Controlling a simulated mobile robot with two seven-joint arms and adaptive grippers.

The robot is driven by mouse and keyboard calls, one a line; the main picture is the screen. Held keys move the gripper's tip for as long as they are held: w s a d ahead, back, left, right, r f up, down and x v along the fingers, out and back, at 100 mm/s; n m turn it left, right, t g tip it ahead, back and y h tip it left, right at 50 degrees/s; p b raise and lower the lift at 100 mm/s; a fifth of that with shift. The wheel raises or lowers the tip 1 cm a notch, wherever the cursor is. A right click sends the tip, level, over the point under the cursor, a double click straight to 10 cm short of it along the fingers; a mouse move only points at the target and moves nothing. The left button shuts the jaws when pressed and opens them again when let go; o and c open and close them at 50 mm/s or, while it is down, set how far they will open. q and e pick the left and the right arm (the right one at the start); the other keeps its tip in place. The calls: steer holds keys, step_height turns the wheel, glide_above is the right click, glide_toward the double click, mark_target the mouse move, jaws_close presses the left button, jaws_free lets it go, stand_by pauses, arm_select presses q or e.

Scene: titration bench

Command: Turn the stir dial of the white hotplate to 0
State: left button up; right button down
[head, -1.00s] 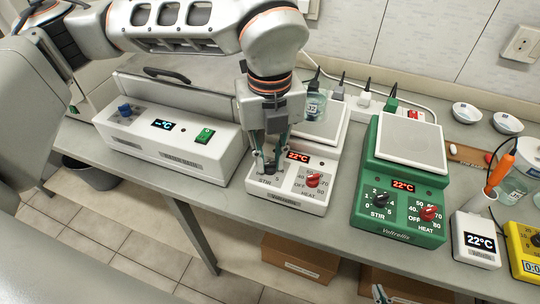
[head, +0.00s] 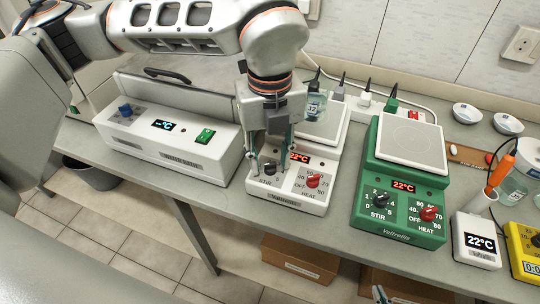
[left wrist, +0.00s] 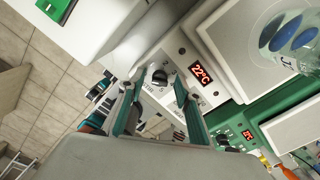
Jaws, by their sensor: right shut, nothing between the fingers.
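The white hotplate (head: 291,200) stands on the bench and its display reads 22°C. Its black stir dial (head: 269,169) is at the left of its front panel, with a red heat dial (head: 314,180) to the right. My left gripper (head: 272,166) points down over the stir dial, its fingers open and apart on either side. In the left wrist view the stir dial (left wrist: 160,77) shows between and beyond the open fingers (left wrist: 158,112). Its exact setting is too small to read. A tip of my right gripper (head: 380,293) shows at the bottom edge, shut and empty.
A green hotplate (head: 399,229) stands to the right, with its own stir and heat dials. A long white device (head: 178,150) with a green switch stands to the left. A glass vessel (head: 316,106) is behind my left gripper. A white thermometer box (head: 477,242) is further right.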

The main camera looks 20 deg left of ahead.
arm_select(q)
step_height(320, 180, up, 12)
stand_by(0.5)
stand_by(0.3)
